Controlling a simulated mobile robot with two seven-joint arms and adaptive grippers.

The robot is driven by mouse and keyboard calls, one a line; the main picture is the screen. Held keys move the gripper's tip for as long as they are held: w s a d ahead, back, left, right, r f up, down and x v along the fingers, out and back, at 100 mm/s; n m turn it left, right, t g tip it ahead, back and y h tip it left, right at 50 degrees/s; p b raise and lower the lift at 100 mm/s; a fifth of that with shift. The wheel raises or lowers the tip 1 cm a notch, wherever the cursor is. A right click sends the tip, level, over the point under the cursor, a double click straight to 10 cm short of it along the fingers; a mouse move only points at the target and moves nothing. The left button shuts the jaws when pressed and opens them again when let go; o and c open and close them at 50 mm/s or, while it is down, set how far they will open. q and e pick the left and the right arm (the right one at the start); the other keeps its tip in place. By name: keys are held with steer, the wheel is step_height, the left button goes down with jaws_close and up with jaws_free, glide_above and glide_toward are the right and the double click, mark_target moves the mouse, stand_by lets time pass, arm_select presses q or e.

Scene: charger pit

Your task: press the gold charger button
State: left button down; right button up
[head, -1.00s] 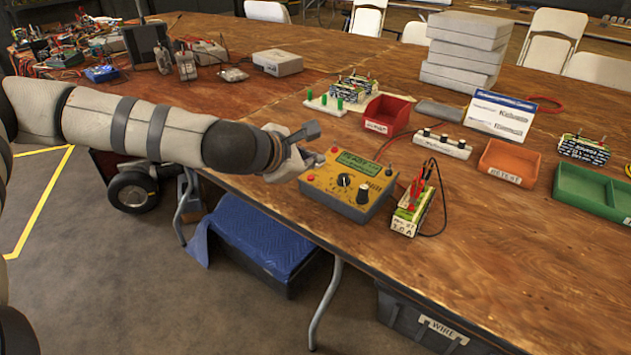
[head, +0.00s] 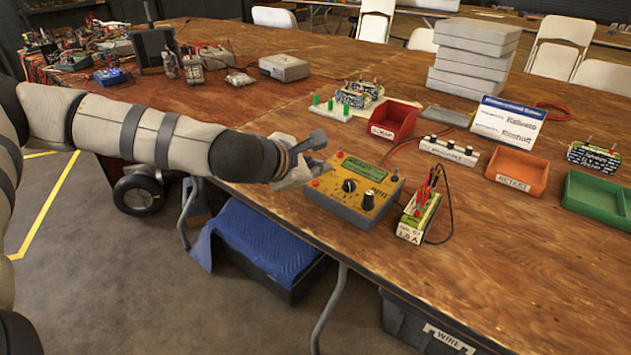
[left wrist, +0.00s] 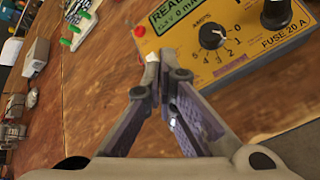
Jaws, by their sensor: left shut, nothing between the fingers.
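The gold charger (head: 372,207) sits on the near edge of the wooden table, with a green display, a black dial and a black knob. It also shows in the left wrist view (left wrist: 195,62). A red button (left wrist: 139,31) is at its upper left corner, beside the display; it is small in the head view (head: 340,154). Another red spot (head: 316,183) is at its lower left. My left gripper (head: 318,166) is at the charger's left side, shut and empty. In the left wrist view its fingertips (left wrist: 155,60) overlap the charger's left edge; contact cannot be told.
A battery pack (head: 418,217) with red and black leads stands right of the charger. A red bin (head: 394,119), an orange bin (head: 516,172) and a green tray (head: 590,215) are farther off. The table front right is clear.

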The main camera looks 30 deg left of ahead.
stand_by(0.6)
arm_select(q)
steer(key=shift+w+f, duration=0.1)
steer(key=shift+f, duration=0.35)
arm_select(e)
steer(key=shift+s+f, duration=0.15)
arm_select(q)
steer(key=shift+f+b, duration=0.35)
steer(key=shift+f, duration=0.05)
arm_select(e)
steer(key=shift+s+f, duration=0.2)
stand_by(0.4)
arm_select(q)
steer(key=shift+r+p, duration=0.65)
steer(key=shift+r, duration=0.15)
arm_select(e)
steer(key=shift+w+r, duration=0.6)
steer(key=shift+r, duration=0.1)
arm_select(q)
steer(key=shift+r, duration=0.1)
arm_select(e)
steer(key=shift+w, duration=0.1)
